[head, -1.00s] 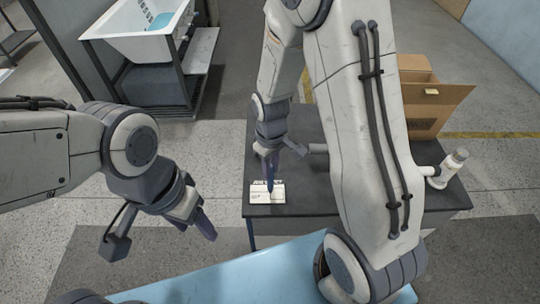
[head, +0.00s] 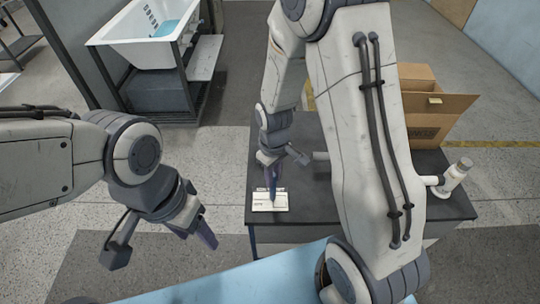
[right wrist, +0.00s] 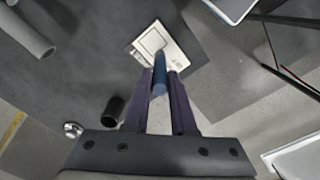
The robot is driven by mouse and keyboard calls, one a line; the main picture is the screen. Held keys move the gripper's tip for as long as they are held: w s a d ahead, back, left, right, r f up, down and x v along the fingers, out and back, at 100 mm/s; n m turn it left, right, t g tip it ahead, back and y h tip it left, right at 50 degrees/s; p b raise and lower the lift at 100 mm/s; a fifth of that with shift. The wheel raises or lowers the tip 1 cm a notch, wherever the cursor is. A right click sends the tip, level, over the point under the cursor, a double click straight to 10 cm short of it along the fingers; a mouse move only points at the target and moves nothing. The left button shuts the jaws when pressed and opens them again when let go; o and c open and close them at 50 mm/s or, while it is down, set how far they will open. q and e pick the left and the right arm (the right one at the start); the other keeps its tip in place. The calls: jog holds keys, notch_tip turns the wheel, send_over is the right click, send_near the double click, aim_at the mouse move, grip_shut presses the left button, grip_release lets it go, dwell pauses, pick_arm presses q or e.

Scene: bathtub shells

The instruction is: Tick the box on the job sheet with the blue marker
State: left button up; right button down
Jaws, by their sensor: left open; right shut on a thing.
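The white job sheet (head: 260,207) lies flat near the front left corner of the dark table. In the right wrist view the sheet (right wrist: 177,58) shows a square box outline and dark print. My right gripper (head: 270,172) is shut on the blue marker (right wrist: 159,75), which points down over the sheet. The marker's tip is close to the sheet; I cannot tell whether it touches. The fingers of my right gripper (right wrist: 158,88) hide part of the marker. My left gripper (head: 204,234) is open and empty, left of the table.
The dark table (head: 300,225) also bears an open cardboard box (head: 425,125) at the back right and a white cylindrical thing (head: 455,178) at the right. A black cylinder (right wrist: 113,108) shows beside my right fingers. A white bathtub (head: 130,50) stands on a rack behind.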

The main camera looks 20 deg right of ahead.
notch_tip(320, 180, up, 3)
jog(key=shift+s+d+r+p, duration=0.1)
jog(key=shift+s+d+p, duration=0.05)
jog(key=shift+p, duration=0.5)
jog(key=shift+r+p, duration=0.7)
notch_tip(320, 180, up, 3)
jog(key=p, duration=0.3)
jog(key=shift+r, duration=0.15)
pick_arm(q)
notch_tip(320, 180, up, 6)
jog(key=shift+d+r, duration=0.25)
jog(key=shift+d, duration=0.05)
